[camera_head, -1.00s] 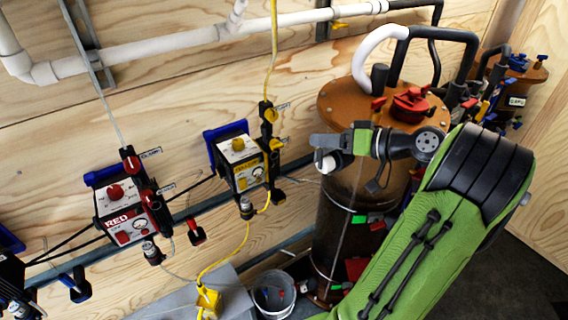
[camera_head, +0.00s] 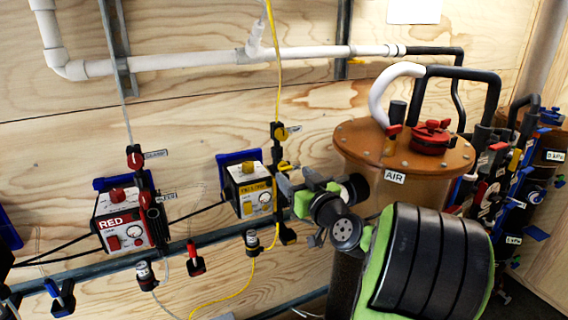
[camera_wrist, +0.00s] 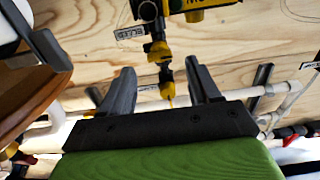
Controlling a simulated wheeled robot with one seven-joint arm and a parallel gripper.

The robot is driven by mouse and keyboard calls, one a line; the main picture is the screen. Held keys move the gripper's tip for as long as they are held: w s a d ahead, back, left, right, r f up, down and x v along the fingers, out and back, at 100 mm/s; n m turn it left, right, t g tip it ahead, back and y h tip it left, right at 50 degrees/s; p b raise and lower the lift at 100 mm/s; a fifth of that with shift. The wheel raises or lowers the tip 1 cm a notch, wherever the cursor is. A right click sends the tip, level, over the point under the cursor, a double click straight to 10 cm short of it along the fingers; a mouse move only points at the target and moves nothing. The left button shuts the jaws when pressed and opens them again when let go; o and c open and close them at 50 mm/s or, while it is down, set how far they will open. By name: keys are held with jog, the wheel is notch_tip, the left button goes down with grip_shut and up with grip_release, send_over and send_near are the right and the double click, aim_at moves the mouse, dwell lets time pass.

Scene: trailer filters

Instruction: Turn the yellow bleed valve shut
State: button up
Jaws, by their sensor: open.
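The yellow unit (camera_head: 252,190) hangs on the wood wall. A black valve stack beside it carries an upper yellow-handled valve (camera_head: 279,132) and a lower one (camera_head: 284,167); the tags are too small in this view to tell which is the bleed valve. My gripper (camera_head: 283,181) is just right of the unit, near the lower valve in the picture. In the wrist view, the view is upside down. My open, empty gripper (camera_wrist: 161,76) points at the stack, and a tagged yellow valve (camera_wrist: 159,52) shows between and beyond the fingertips, apart from them.
A brown-lidded drum (camera_head: 350,135) marked AIR stands right of my gripper, close to my arm. The red unit (camera_head: 122,226) with its own valves is to the left. A thin yellow hose (camera_head: 272,55) drops to the stack. White pipe (camera_head: 190,58) crosses the wall above.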

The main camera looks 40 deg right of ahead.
aim_at(287, 169)
jog(key=p+x, duration=0.1)
jog(key=x, duration=0.5)
jog(key=shift+w, duration=0.15)
jog(key=shift+f, duration=0.1)
jog(key=c, duration=1)
jog(key=shift+m, duration=0.8)
jog(key=shift+c, duration=0.2)
jog(key=o, duration=1)
jog(key=shift+o, duration=0.2)
